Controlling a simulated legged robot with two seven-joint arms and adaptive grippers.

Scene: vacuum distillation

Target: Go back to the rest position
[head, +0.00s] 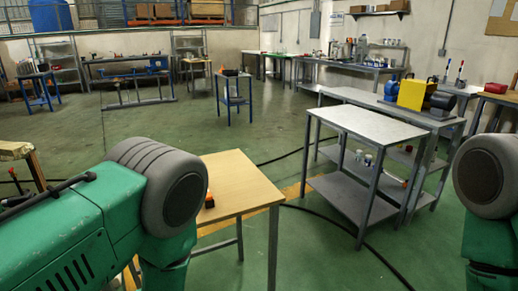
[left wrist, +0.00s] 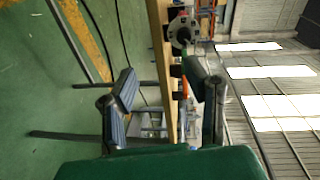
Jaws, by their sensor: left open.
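My left gripper (left wrist: 160,75) shows in the left wrist view with its two fingers apart and nothing between them. A wooden tabletop (left wrist: 160,40) seen edge-on runs behind the gap between the fingers, with blurred apparatus (left wrist: 182,32) along it. The head view shows my green left arm at the lower left and part of my right arm at the right edge. Neither gripper shows in the head view; my right gripper is out of the picture.
A wooden table (head: 245,180) stands just right of my left arm, with a small orange and black object (head: 209,201) on it. A grey-topped table (head: 365,124) stands farther right. A black cable (head: 345,228) lies on the green floor. A yellow machine (head: 411,94) sits on a bench.

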